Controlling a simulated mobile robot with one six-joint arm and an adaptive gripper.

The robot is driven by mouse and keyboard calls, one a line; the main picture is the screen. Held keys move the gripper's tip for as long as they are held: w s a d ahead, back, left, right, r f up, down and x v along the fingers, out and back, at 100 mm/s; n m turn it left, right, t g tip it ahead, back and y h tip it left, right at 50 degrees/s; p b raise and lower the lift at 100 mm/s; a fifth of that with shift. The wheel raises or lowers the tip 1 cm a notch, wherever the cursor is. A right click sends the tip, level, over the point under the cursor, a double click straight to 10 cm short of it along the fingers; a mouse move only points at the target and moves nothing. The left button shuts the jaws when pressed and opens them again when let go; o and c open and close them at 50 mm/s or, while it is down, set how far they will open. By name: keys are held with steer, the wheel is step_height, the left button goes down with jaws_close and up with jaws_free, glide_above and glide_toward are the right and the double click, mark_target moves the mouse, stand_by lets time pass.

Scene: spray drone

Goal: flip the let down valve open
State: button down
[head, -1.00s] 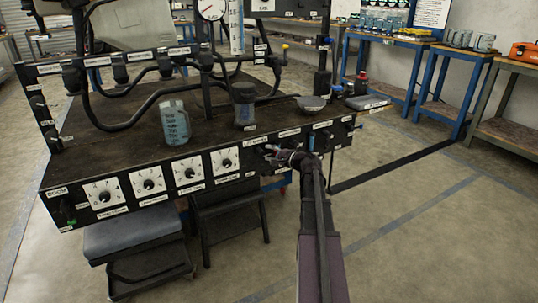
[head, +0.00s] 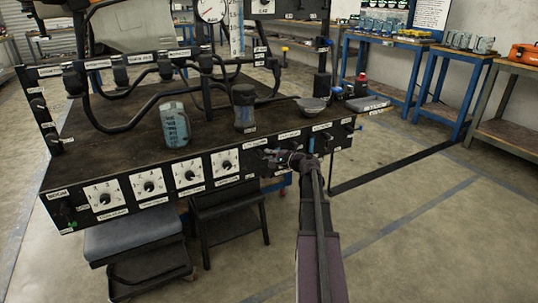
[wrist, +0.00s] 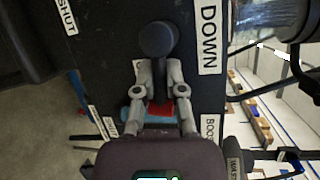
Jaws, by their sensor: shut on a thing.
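The let down valve is a black lever with a round knob (wrist: 158,40), beside a white label ending in "DOWN" (wrist: 208,38) on a dark panel. My gripper (wrist: 158,68) has one grey finger on each side of the lever's stem, just below the knob in the wrist view, and is shut on it. In the head view my gripper (head: 284,159) is at the front panel of the black bench (head: 105,165), right of the dials. There the valve is too small and too covered by my gripper to make out.
Several white dials, one of them a dial (head: 226,162), line the front panel to the left. A blue jug (head: 175,125), a dark cup (head: 244,108) and a grey bowl (head: 311,105) stand on the bench top. The floor to the right is open.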

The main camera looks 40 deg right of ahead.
steer(key=shift+r+n+p, duration=0.3)
steer(key=shift+n+p, duration=0.1)
steer(key=shift+p, duration=0.05)
steer(key=shift+f, duration=0.1)
steer(key=c, duration=0.7)
jaws_free()
steer(key=shift+f, duration=0.15)
